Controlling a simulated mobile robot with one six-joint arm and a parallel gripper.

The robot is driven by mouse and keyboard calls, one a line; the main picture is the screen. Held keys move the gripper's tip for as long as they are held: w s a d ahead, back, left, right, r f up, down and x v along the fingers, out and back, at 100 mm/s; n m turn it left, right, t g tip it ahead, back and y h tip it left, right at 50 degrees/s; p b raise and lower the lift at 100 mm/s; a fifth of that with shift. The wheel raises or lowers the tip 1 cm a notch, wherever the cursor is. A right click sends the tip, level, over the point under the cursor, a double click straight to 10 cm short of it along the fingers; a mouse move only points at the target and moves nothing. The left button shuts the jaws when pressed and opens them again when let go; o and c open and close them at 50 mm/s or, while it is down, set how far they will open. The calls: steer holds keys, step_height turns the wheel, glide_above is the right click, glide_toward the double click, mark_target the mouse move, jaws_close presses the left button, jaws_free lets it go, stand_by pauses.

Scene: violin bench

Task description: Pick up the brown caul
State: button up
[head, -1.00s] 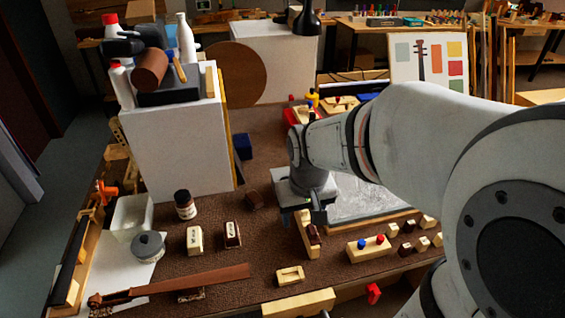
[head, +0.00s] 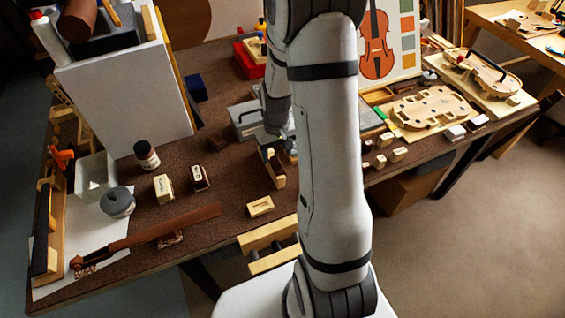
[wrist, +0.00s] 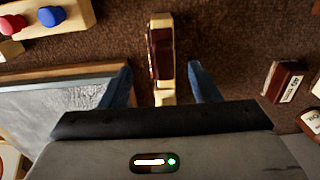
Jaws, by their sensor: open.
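The brown caul (wrist: 160,52) is a dark red-brown block lying on a pale wooden strip (wrist: 160,20) in the wrist view. It also shows in the head view (head: 277,167), small, just in front of my gripper. My gripper (wrist: 160,75) is open, its two blue fingers apart on the left and right of the strip's line. The caul lies between and ahead of the fingertips, with visible gaps on both sides. Nothing is held. In the head view my gripper (head: 279,139) is partly hidden behind my arm.
A wooden block with red and blue knobs (wrist: 45,17) lies at upper left in the wrist view. A labelled dark block (wrist: 286,82) is at right.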

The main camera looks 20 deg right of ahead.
mark_target(277, 160)
steer(key=shift+f, duration=1.95)
steer(key=shift+c, duration=0.3)
steer(key=c, duration=1)
